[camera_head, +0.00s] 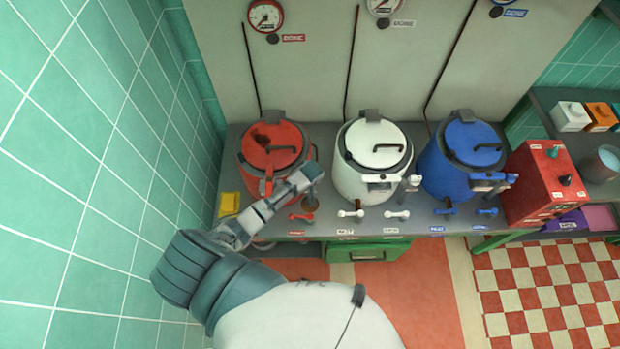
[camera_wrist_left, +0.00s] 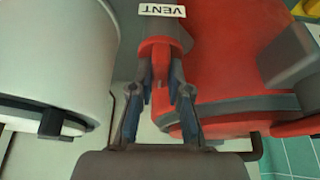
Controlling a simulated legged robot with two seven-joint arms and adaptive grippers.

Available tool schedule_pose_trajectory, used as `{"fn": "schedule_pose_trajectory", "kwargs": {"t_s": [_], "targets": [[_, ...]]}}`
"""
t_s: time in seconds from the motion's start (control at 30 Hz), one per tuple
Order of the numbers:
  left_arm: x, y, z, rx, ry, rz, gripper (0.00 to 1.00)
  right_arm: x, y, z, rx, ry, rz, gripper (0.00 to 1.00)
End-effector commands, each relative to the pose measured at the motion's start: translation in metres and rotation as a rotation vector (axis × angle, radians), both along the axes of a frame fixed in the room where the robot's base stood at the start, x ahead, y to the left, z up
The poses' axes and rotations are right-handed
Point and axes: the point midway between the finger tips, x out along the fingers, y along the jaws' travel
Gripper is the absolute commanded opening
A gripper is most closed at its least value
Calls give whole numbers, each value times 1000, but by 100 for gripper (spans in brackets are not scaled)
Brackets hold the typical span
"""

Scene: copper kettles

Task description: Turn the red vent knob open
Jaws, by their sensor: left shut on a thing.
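The red kettle (camera_head: 286,134) stands at the left of the counter, with a dark lid handle on top. In the left wrist view its red wall (camera_wrist_left: 225,45) fills the right side. The red vent knob (camera_wrist_left: 155,48) sits just below a white VENT label (camera_wrist_left: 162,10). My left gripper (camera_wrist_left: 160,72) is shut on this knob, one finger on each side of it. In the head view my left gripper (camera_head: 307,178) is at the kettle's front right and hides the knob. My right gripper is not in view.
A white kettle (camera_head: 351,180) and a blue kettle (camera_head: 436,175) stand to the right on the grey counter. A red control box (camera_head: 535,190) is at its right end. A yellow block (camera_head: 229,204) lies at the left. Red, white and blue taps line the front edge. A tiled wall is close on the left.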

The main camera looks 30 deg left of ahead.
Motion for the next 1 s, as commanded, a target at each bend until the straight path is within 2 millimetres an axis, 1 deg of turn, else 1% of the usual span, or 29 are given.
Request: {"fn": "schedule_pose_trajectory", "kwargs": {"t_s": [0.03,0.07,0.1,0.53,0.63,0.77,1.0], "targets": [[-4,-1,-4,-3,13,2,24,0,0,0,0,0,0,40],[-4,-1,-4,-3,13,2,31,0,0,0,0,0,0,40],[-4,-1,-4,-3,12,1,41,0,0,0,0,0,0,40],[-1,-1,-2,-2,5,-1,42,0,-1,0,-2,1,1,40],[-2,-1,1,-2,4,-1,42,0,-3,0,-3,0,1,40],[-7,-5,17,-2,2,-2,42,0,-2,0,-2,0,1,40],[-25,-17,68,-2,1,-3,42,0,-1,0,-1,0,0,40]]}}
